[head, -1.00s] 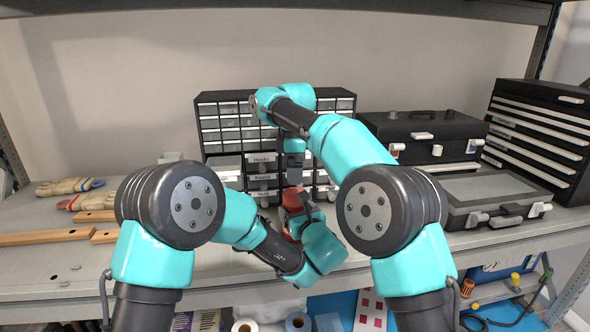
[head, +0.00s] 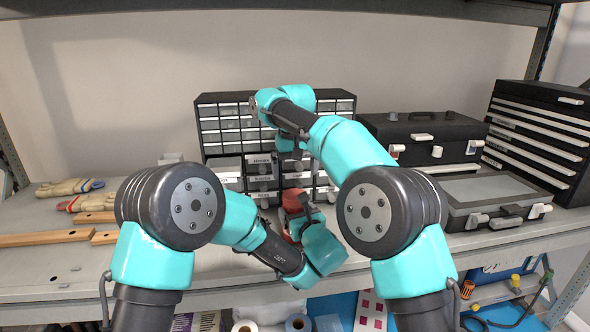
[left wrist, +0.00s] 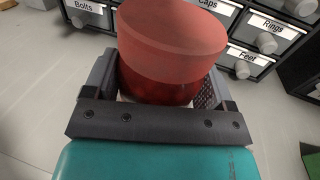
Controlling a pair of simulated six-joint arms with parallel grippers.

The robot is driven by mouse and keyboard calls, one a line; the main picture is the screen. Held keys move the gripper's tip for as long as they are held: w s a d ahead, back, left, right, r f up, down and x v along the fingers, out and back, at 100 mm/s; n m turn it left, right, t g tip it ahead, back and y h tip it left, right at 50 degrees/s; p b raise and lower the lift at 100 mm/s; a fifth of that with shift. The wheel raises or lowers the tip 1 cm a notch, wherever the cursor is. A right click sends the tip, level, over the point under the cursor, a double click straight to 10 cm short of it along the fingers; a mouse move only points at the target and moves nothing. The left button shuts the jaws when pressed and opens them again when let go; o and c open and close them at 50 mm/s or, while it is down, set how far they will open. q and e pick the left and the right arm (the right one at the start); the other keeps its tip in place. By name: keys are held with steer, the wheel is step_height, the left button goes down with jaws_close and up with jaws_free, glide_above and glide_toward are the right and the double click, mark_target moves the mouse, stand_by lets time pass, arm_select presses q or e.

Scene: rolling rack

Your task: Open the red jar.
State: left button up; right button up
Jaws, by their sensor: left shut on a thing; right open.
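The red jar (head: 292,198) stands on the shelf in front of the drawer cabinet in the head view. My left gripper (head: 302,218) is shut around its body, partly hiding it. The left wrist view shows the jar (left wrist: 172,85) upright between the fingers of my left gripper (left wrist: 160,95). Its wide, lighter red lid (left wrist: 172,38) sits on top of the body. My right gripper (head: 291,155) is open and empty above the jar, apart from the lid, pointing down. Its fingers are small and partly unclear in the head view.
The labelled drawer cabinet (head: 228,133) stands close behind the jar. A black toolbox (head: 425,140), a flat grey-lidded case (head: 490,190) and a drawer chest (head: 535,135) are at right. Gloves (head: 75,195) and wooden bars (head: 45,237) lie at left. The shelf's front edge is close.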

mark_target(295, 194)
steer(key=m, duration=1)
steer(key=shift+f, duration=0.15)
steer(key=shift+f, duration=3.9)
steer(key=shift+c, duration=0.3)
